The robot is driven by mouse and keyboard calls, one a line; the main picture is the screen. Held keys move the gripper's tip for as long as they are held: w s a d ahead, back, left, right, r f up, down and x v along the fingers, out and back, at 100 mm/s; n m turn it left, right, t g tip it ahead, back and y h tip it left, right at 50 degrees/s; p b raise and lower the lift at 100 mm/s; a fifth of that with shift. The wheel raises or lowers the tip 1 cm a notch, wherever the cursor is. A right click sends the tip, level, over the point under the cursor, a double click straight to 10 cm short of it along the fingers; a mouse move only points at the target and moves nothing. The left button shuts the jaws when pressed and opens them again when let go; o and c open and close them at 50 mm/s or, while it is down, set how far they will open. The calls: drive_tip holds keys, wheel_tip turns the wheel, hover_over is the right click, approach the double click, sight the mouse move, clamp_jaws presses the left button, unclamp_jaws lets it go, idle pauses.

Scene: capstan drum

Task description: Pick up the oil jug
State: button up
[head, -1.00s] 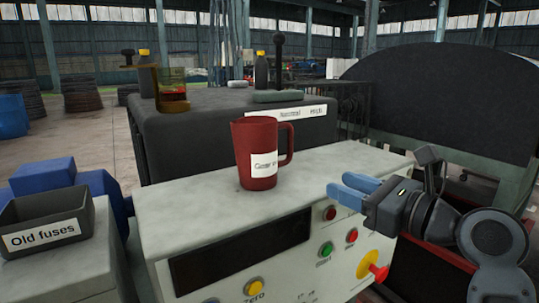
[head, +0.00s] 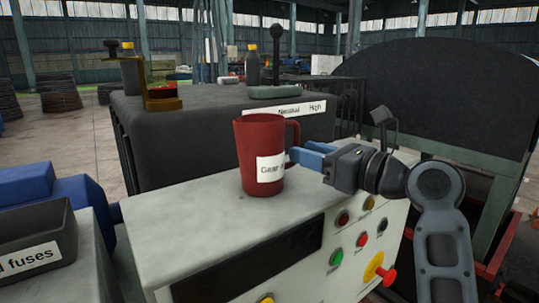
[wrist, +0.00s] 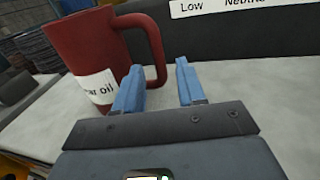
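The oil jug (head: 258,138) is dark red with a white label and stands upright on the pale top of the control cabinet. Its handle is on the right side in the head view. My gripper (head: 306,156) has blue fingers and is to the right of the jug, beside the handle.
The control cabinet (head: 205,228) has buttons and a red-and-yellow switch (head: 380,271) on its front. Behind it a dark housing (head: 200,133) carries bottles and a lever (head: 276,62). A grey fuse bin (head: 30,243) is at the lower left. The cabinet top left of the jug is clear.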

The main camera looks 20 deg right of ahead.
drive_tip(key=x, duration=0.3)
drive_tip(key=shift+w+f, duration=0.1)
drive_tip(key=shift+w, duration=0.1)
clamp_jaws()
idle(0.5)
